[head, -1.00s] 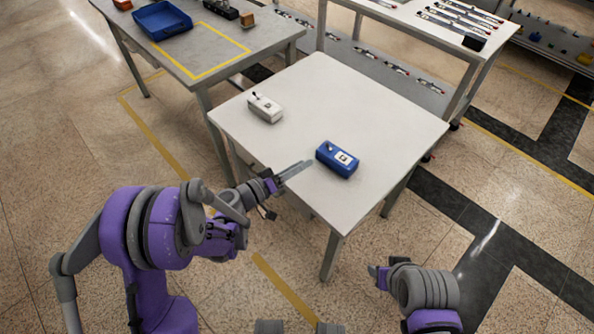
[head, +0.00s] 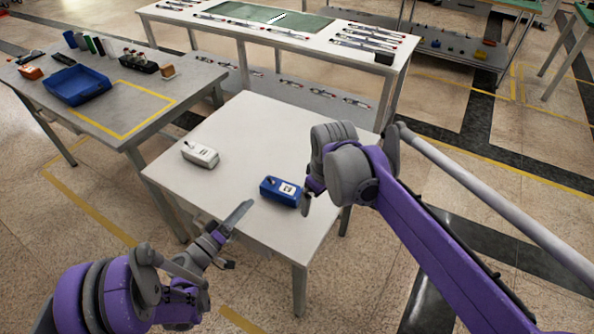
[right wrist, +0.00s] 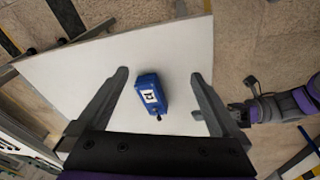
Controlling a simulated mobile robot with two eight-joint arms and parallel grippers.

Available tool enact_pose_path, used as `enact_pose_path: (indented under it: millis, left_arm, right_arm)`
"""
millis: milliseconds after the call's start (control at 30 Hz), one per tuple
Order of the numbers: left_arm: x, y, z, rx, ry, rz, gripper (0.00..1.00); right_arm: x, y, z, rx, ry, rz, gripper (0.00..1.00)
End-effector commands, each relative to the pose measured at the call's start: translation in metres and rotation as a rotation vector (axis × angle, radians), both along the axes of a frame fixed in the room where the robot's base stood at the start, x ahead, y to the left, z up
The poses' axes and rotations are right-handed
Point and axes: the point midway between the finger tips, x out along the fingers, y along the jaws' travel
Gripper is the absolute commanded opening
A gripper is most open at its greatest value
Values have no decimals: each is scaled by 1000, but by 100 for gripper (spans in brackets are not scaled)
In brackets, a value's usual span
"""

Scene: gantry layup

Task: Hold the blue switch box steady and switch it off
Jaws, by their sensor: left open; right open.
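The blue switch box (head: 281,191) lies on the white table (head: 262,130), with a white label and a dark toggle lever on top. In the right wrist view the box (right wrist: 150,92) sits between the two spread fingers of my right gripper (right wrist: 160,98), apart from both. In the head view my right gripper (head: 306,198) is at the box's right end, partly hidden by its own arm. My left gripper (head: 236,220) is open and empty, at the table's front edge, left of and nearer than the blue box.
A white switch box (head: 200,154) with a lever stands on the same table, left of the blue one. A grey table (head: 120,122) with a blue bin (head: 76,86) is at the left. A white bench (head: 225,23) with rods stands behind.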

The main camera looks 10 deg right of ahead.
Motion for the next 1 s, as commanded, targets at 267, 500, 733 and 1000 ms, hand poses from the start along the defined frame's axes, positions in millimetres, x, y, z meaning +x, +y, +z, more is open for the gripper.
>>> enact_pose_path:
  millis: [267, 500, 733, 1000]
  left_arm:
    - [0, 0, 0, 0, 0, 0, 50]
    - [0, 0, 0, 0, 0, 0, 50]
    - [0, 0, 0, 0, 0, 0, 50]
    - [0, 0, 0, 0, 0, 0, 50]
  right_arm:
    - [81, 14, -11, -31, 99, 213, 100]
    - [119, 23, -28, -42, 159, 345, 100]
    - [129, 25, -38, -43, 177, 388, 100]
    - [129, 25, -78, -44, 177, 388, 100]
